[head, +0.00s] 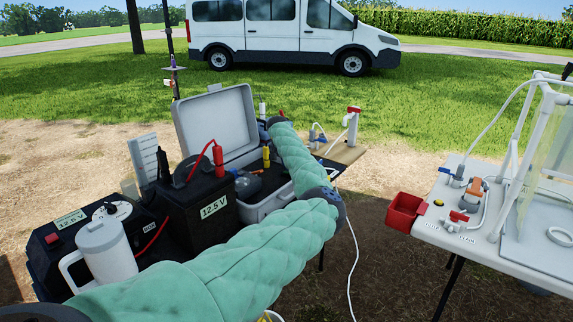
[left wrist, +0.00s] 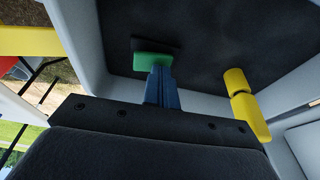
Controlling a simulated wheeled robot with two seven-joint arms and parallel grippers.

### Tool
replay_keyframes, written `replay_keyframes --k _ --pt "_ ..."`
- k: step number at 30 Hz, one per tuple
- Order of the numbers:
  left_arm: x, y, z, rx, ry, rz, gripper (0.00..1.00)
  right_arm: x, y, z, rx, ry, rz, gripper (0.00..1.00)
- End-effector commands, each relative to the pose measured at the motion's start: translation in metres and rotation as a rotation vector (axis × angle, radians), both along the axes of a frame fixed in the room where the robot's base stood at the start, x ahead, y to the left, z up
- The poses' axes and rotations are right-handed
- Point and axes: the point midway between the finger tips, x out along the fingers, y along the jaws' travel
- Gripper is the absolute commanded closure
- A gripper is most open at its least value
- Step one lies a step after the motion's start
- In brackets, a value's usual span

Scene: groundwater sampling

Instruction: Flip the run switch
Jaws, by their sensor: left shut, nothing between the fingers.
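The run switch shows in the left wrist view as a green rocker (left wrist: 150,62) on a small black plate, set in the dark panel (left wrist: 205,45) of the grey case. My left gripper (left wrist: 157,82) is shut and empty, with its blue fingertips right at the green rocker's edge. I cannot tell whether they touch it. In the head view my green-sleeved left arm reaches over the open grey case (head: 215,108) and hides much of its inside, including the switch. My right gripper is not in view.
A yellow plug (left wrist: 246,105) stands beside the gripper on the panel. A white table (head: 470,240) with a red bin (head: 404,212) stands at right.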

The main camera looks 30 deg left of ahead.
Motion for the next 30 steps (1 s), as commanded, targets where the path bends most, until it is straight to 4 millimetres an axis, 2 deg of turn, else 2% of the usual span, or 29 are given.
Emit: replay_keyframes --k 18,30 --pt "-0.001 -0.016 0.002 -0.001 0.003 -0.002 1.00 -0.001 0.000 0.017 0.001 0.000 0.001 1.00" --pt "-0.001 -0.017 0.001 -0.001 0.001 0.000 1.00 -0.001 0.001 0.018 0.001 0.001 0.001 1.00"
